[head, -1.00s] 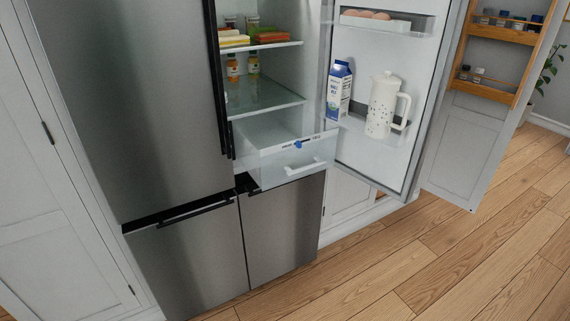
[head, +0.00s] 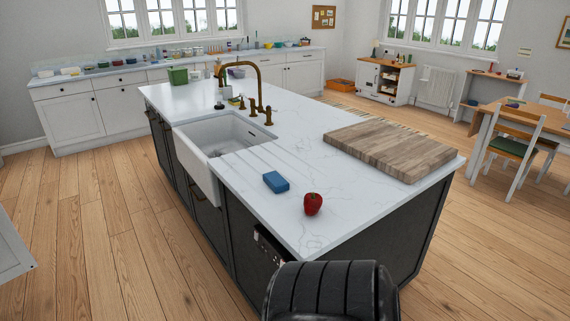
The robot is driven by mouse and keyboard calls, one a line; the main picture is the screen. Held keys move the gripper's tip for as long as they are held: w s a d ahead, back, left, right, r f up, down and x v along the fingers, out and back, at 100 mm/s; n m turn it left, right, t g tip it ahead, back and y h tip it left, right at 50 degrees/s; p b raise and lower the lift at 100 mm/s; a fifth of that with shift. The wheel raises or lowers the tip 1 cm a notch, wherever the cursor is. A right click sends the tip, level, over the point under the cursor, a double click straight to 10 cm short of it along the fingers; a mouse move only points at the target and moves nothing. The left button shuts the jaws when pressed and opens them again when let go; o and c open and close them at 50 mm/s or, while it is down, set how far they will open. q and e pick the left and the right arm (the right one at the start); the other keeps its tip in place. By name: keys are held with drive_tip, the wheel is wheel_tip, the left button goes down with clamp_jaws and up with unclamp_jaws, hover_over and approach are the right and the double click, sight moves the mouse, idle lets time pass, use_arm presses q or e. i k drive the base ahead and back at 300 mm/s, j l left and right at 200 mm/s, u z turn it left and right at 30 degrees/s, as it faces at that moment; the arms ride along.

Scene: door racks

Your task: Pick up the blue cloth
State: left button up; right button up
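A small blue block-shaped thing (head: 276,182), which looks like the folded blue cloth, lies on the white marbled island top (head: 255,215). It is between the sink and the near end of the island, left of a red pepper or apple. Nothing covers it. A black ribbed part at the bottom edge seems to be mine. Neither of my grippers shows in the head view.
A red pepper or apple (head: 313,204) stands close to the cloth. A wooden board (head: 389,150) lies on the island's right side. The white sink (head: 215,138) with a brass tap (head: 243,75) is behind. Wooden floor (head: 110,220) is free to the left.

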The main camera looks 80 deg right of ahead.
sight(273, 179)
drive_tip(key=l+z, duration=0.1)
drive_tip(key=z, duration=2.2)
drive_tip(key=k+l, duration=0.05)
